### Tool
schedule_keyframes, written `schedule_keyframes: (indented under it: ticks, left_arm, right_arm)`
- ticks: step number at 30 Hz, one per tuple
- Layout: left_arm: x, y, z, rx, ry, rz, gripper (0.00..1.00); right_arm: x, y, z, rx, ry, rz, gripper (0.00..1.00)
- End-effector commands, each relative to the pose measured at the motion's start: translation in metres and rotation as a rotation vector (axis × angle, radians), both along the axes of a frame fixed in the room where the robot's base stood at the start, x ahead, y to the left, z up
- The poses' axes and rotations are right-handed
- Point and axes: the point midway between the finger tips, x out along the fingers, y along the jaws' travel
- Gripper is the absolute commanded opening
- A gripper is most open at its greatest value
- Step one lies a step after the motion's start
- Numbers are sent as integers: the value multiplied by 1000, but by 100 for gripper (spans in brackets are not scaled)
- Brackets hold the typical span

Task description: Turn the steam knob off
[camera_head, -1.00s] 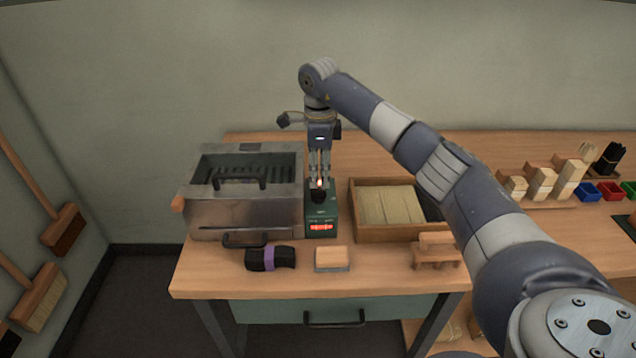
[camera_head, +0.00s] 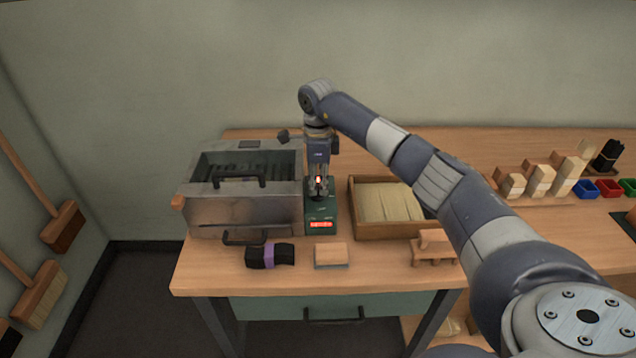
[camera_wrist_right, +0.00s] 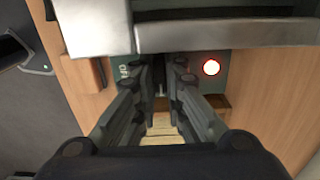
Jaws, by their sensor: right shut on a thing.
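The green control box (camera_head: 321,211) stands on the bench just right of the metal steam box (camera_head: 240,212). Its front display is lit red. My right gripper (camera_head: 318,190) points down over the box and is shut on the dark steam knob, which the fingers mostly hide. In the right wrist view the fingers (camera_wrist_right: 162,82) close together over the green panel. A round red lamp (camera_wrist_right: 211,67) glows beside them, and part of some white lettering shows on the other side. The knob's setting cannot be read. My left gripper is not in view.
A wooden tray (camera_head: 352,208) of pale slats stands close to the right of the control box. A dark roll with a purple band (camera_head: 269,256), a small block (camera_head: 331,255) and a wooden stand (camera_head: 434,249) lie along the front edge.

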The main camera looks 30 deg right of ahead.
Motion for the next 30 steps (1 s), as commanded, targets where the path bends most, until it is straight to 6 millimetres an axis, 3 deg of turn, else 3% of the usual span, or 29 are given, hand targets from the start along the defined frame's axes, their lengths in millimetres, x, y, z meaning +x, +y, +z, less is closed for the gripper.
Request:
schedule_keyframes:
  ticks: [11, 30]
  left_arm:
    - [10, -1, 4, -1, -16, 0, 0]
    - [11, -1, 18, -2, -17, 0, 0]
  right_arm:
    - [0, 0, 1, -1, -1, -95, 0]
    - [0, 0, 2, 0, -1, -659, 0]
